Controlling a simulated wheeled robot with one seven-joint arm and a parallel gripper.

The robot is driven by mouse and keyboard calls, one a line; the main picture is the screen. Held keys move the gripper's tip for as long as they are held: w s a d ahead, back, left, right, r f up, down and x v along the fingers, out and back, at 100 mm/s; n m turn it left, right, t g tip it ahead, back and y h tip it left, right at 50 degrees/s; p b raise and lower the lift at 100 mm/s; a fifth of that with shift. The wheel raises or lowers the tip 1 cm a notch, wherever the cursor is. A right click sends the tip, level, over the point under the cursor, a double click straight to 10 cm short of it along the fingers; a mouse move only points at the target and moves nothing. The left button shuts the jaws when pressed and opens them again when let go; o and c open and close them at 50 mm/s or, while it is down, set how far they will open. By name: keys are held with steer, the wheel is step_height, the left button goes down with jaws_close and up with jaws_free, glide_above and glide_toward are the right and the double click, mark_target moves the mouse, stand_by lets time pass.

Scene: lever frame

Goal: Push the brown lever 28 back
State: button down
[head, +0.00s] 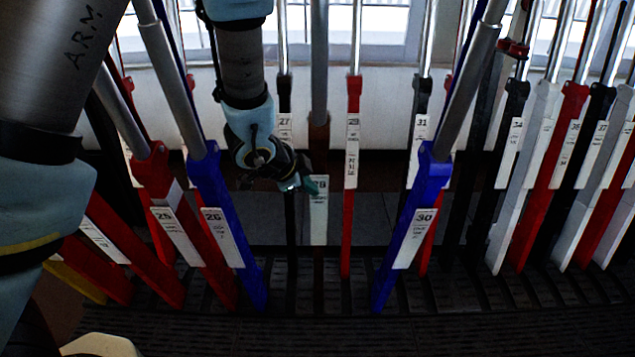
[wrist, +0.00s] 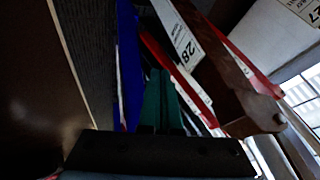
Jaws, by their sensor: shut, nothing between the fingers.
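The brown lever 28 (head: 318,150) stands near the middle of the head view, with a grey handle above and a white label marked 28 (head: 318,222) lower down. Its label sits lower than those on levers 27 and 29, and higher than those on levers 26 and 30. My gripper (head: 300,183) is at the label's upper left; its shut green fingers (wrist: 160,98) hold nothing. In the wrist view, the brown lever (wrist: 232,92) is right of the fingers. I cannot tell whether they touch it.
Black lever 27 (head: 284,125) and red lever 29 (head: 353,130) flank it, set farther back. Blue levers 26 (head: 208,185) and 30 (head: 425,185) lean toward me on either side. More levers stand at right. A slatted floor (head: 330,326) lies below.

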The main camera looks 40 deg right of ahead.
mark_target(320, 183)
steer(key=shift+w+d+f+p, duration=0.4)
steer(key=shift+w+d+f, duration=0.2)
steer(key=shift+d, duration=0.35)
steer(key=shift+w+d+f+p, duration=0.35)
steer(key=shift+w+d+f, duration=0.25)
steer(key=shift+d, duration=0.35)
steer(key=shift+w+d+f+p, duration=0.4)
steer(key=shift+w+d+f, duration=0.2)
steer(key=shift+d, duration=0.35)
